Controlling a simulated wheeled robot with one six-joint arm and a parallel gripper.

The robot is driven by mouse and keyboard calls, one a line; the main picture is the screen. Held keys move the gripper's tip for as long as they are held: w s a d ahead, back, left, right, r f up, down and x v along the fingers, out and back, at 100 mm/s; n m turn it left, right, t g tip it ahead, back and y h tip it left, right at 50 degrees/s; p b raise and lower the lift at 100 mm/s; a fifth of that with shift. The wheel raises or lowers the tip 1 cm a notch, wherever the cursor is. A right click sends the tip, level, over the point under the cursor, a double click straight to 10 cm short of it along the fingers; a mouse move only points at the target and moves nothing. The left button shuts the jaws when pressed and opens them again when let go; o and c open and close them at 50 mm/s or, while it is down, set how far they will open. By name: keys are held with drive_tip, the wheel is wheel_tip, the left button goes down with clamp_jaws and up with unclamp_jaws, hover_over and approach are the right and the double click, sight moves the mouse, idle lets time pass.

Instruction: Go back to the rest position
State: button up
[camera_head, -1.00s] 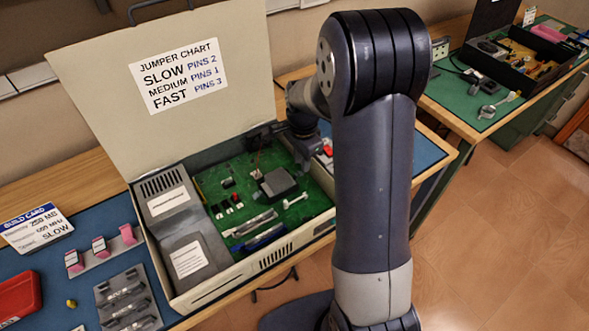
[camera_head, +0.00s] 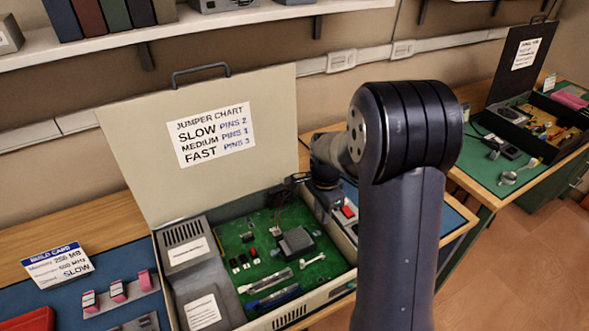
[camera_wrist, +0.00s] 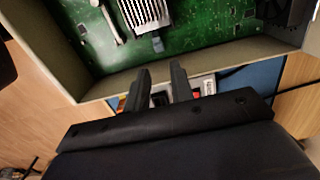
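My gripper (camera_wrist: 158,82) shows in the wrist view with its two dark fingers apart and nothing between them. My gripper's fingers are not clear there. The green circuit board (camera_head: 268,262) lies in the case, and the lid (camera_head: 150,140) stands open with a jumper chart (camera_head: 214,134).
A build card (camera_head: 57,264) and pink-topped modules (camera_head: 118,291) lie on the blue mat left of the case. A shelf (camera_head: 190,28) runs along the wall above. A second bench at right holds a black open case (camera_head: 520,70) and a green mat (camera_head: 497,180).

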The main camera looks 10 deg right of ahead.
sight(320, 232)
drive_tip(key=shift+f+b, duration=2.5)
drive_tip(key=shift+f, duration=0.95)
